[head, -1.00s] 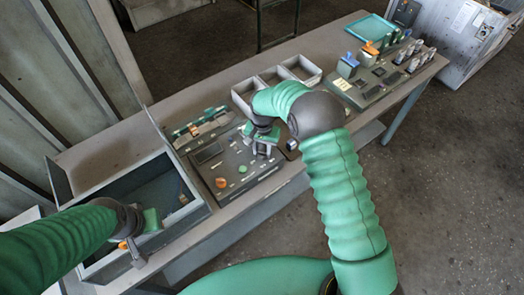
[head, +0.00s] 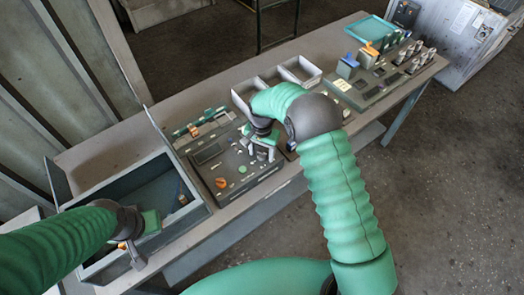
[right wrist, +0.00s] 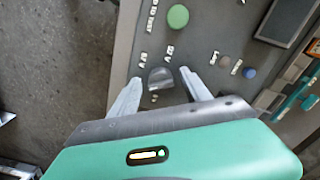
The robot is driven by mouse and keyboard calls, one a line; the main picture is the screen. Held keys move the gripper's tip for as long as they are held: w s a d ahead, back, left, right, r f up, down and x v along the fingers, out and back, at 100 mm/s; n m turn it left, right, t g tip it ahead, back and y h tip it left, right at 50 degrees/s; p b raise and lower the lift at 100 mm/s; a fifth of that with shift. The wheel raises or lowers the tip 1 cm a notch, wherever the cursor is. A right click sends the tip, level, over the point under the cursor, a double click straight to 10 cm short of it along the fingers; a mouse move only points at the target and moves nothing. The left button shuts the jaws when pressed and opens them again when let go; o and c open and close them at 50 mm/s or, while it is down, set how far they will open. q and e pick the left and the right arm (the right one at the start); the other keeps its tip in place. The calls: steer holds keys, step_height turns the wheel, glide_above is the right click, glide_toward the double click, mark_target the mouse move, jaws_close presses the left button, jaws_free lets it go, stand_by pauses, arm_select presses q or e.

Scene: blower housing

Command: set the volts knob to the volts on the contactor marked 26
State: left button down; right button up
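My right gripper (head: 261,151) is over the right part of the dark control panel (head: 215,180) in the head view. In the right wrist view its two pale fingers (right wrist: 160,84) are apart, one on each side of a grey knob (right wrist: 160,78) with small white markings around it. Whether they touch the knob I cannot tell. The contactor marked 26 cannot be picked out; no number is legible.
The panel also carries an orange knob (head: 221,183) and a green button (right wrist: 178,16). A blue button (right wrist: 249,72) is near the fingers. The grey box (head: 92,272) stands left. Pale bins (head: 300,70) and a second device panel (head: 372,92) stand right.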

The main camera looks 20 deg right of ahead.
mark_target(262, 152)
steer(key=shift+w+r, duration=0.2)
steer(key=shift+r, duration=0.35)
step_height(262, 152, up, 16)
steer(key=b, duration=0.3)
steer(key=shift+s+f, duration=0.1)
steer(key=shift+f, duration=0.05)
steer(key=s+d+f+n+t+b, duration=0.1)
steer(key=s+f+n, duration=0.3)
steer(key=s, duration=0.7)
steer(key=s+d+f+n+t+b, duration=0.1)
steer(key=s+d+f+n+b, duration=0.1)
steer(key=s+f, duration=0.5)
steer(key=s+n+b, duration=0.1)
steer(key=s+n, duration=0.1)
steer(key=s, duration=0.2)
steer(key=shift+s+d+t, duration=0.2)
steer(key=shift+t, duration=0.2)
steer(key=shift+s, duration=0.1)
